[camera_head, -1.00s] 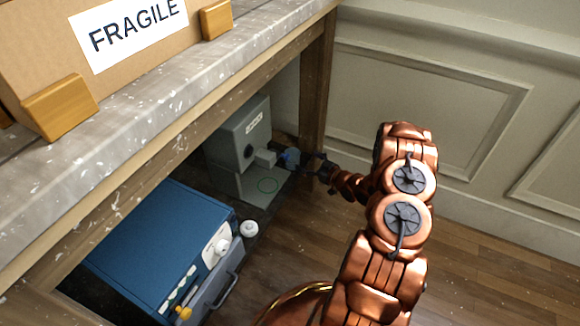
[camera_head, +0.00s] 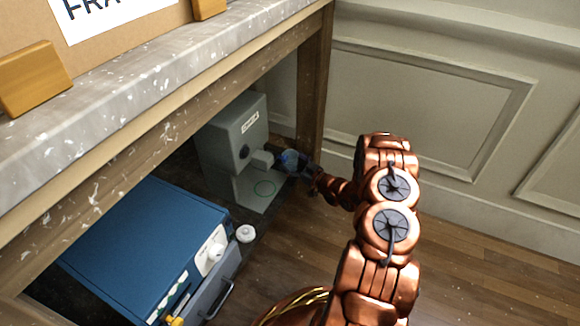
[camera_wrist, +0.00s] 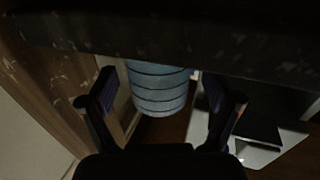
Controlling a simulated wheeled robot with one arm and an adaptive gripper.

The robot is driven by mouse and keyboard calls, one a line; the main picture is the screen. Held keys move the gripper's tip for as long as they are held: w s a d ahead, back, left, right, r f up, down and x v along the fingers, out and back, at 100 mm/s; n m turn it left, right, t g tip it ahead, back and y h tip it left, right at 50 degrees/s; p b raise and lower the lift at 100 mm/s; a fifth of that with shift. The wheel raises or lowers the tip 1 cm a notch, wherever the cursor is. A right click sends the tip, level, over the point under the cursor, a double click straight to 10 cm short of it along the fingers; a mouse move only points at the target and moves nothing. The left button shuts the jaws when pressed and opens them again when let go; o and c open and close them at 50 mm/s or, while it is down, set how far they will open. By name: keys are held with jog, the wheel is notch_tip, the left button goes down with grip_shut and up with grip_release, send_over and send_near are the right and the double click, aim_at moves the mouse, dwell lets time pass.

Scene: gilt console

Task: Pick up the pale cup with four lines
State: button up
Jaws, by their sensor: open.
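The pale blue cup (camera_wrist: 160,88) with several dark lines around it shows in the wrist view, between my gripper's two fingers. Its upper end is cut off by a dark edge across the picture. My gripper (camera_wrist: 160,95) is open, with a gap between each finger and the cup. In the head view the cup (camera_head: 289,160) is a small bluish shape under the console, just left of my gripper (camera_head: 302,167). My gripper partly hides it there.
A grey machine (camera_head: 236,135) with a pale base plate (camera_head: 252,198) stands left of the cup. A blue box-like device (camera_head: 140,245) with a white knob is nearer. The console's stone top (camera_head: 150,88) overhangs them, and a wooden leg (camera_head: 313,95) stands just behind my gripper.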

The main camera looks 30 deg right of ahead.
jog(key=shift+w+a, duration=0.1)
jog(key=shift+w, duration=0.45)
jog(key=shift+c, duration=0.4)
jog(key=c, duration=1.2)
